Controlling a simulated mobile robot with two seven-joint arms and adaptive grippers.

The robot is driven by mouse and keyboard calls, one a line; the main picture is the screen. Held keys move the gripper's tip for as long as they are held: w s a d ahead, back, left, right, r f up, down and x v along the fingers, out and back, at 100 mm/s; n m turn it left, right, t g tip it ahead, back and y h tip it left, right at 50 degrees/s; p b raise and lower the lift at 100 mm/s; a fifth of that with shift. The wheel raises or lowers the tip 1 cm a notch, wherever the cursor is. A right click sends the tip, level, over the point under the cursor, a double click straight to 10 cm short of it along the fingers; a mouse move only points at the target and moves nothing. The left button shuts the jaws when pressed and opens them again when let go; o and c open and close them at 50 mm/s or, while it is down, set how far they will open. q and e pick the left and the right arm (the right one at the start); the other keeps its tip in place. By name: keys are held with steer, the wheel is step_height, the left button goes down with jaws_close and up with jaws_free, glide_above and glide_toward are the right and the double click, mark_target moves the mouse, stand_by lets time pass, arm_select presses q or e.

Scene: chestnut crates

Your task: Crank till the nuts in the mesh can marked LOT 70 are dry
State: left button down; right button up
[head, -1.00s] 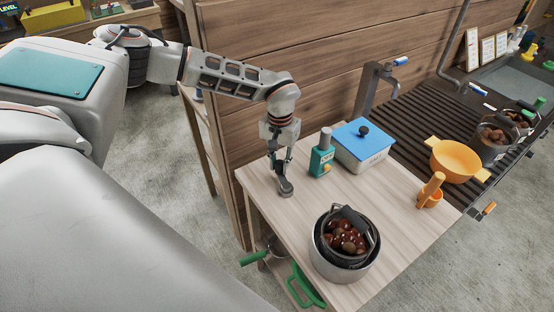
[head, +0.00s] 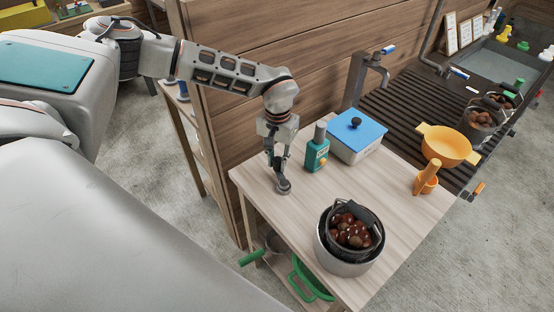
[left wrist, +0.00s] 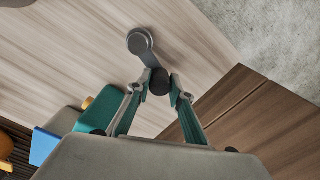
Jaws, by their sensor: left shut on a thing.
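A grey crank (head: 284,187) with a round hub stands on the wooden table's left side; its hub also shows in the left wrist view (left wrist: 140,41). My left gripper (head: 279,170) is shut on the crank's dark knob (left wrist: 159,84), with a finger on each side. A dark mesh can (head: 337,212) with a raised handle holds shiny brown nuts (head: 351,233). It sits inside a steel pot (head: 345,268) at the table's front. No LOT 70 marking is readable on it. My right gripper is not in view.
A teal bottle-like device (head: 317,153) and a blue-lidded box (head: 357,133) stand behind the crank. Other nut cans (head: 481,120) stand on the ribbed drainer. The table between crank and pot is clear.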

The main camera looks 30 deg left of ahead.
mark_target(277, 160)
arm_select(q)
steer(key=c, duration=1.8)
jaws_free()
steer(key=shift+r, duration=0.1)
step_height(277, 160, up, 12)
steer(key=shift+f, duration=0.1)
steer(key=shift+s, duration=0.1)
